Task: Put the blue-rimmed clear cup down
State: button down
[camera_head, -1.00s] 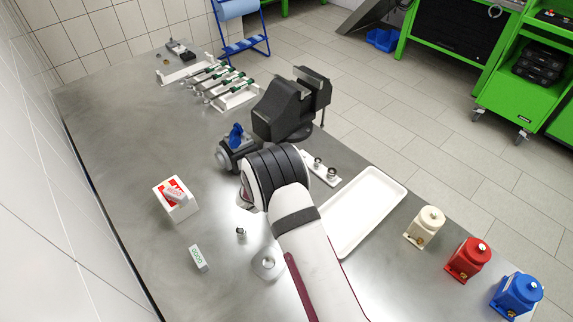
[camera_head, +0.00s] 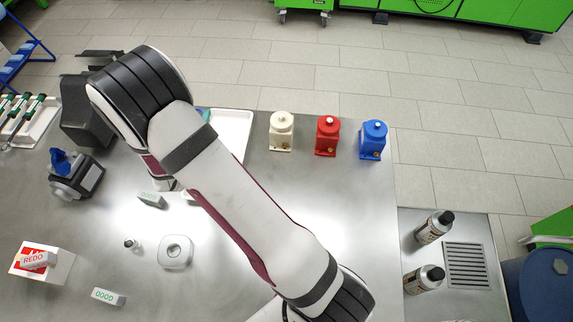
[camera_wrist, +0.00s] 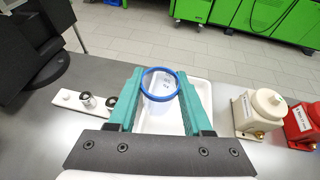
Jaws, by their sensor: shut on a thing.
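The blue-rimmed clear cup (camera_wrist: 160,100) stands upright between the teal fingers of my gripper (camera_wrist: 160,76) in the wrist view. The fingers press on it from left and right, and its blue rim faces the camera. The cup is over the white tray (camera_wrist: 205,92); whether its base touches the tray cannot be told. In the head view the tray (camera_head: 236,125) shows behind my arm, which hides the cup and most of my gripper.
White (camera_head: 281,132), red (camera_head: 326,136) and blue (camera_head: 373,140) pump-like units stand right of the tray.

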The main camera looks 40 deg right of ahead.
jog(key=s+d+f+m+g+h, duration=0.1)
jog(key=s+d+m+g+h, duration=0.2)
jog(key=s+d+m+g, duration=0.55)
jog(key=s+d+f+m+g+h, duration=0.1)
jog(key=s+d+m+g+h, duration=0.15)
jog(key=s+d, duration=0.7)
jog(key=s+a+f, duration=0.1)
jog(key=f, duration=0.1)
jog(key=s+a+f, duration=0.1)
jog(key=f, duration=0.2)
jog(key=s+a+f, duration=0.1)
jog(key=s+f, duration=0.1)
jog(key=shift+a+f, duration=0.2)
jog(key=shift+a, duration=0.2)
jog(key=shift+c, duration=1.6)
grip_release()
jog(key=shift+f, duration=0.1)
